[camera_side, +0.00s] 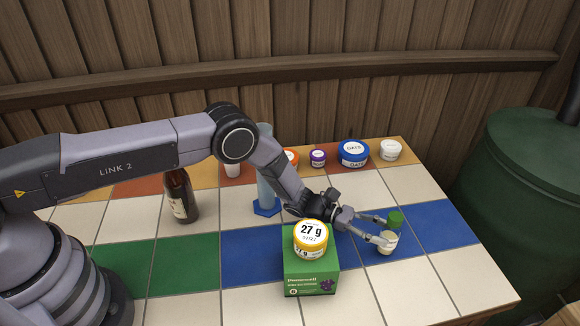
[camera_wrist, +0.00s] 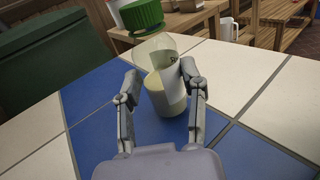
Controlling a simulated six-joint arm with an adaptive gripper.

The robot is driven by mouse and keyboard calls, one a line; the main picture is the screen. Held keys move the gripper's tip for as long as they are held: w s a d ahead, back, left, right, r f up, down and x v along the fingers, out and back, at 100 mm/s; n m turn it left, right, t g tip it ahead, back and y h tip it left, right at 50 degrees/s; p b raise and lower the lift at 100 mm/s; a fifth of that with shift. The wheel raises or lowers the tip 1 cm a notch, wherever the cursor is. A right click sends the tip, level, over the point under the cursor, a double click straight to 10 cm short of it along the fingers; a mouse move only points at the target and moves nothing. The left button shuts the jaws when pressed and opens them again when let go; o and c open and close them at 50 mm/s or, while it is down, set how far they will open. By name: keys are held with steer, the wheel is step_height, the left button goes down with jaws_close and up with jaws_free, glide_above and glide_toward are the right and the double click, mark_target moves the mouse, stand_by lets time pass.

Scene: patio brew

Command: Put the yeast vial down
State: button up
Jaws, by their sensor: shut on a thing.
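The yeast vial has a green ribbed cap, a clear upper part and a cream lower part with a white label. In the side view the vial (camera_side: 387,243) is at the right over the blue tile band. My gripper (camera_side: 391,231) is shut on it, with one finger on each side. In the wrist view the vial (camera_wrist: 168,95) stands between the fingers of my gripper (camera_wrist: 159,76), its cap (camera_wrist: 142,15) towards the top. Its base is at or close above the blue tiles; I cannot tell whether it touches.
A green box (camera_side: 310,278) with a yellow-ringed 27 g jar (camera_side: 311,236) on top stands left of my gripper. A blue cylinder (camera_side: 266,190), a dark bottle (camera_side: 180,195) and several jars, including a blue one (camera_side: 353,154), stand farther back. Tiles around the vial are clear.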

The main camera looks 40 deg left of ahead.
steer(key=shift+f, duration=0.3)
steer(key=o, duration=1.2)
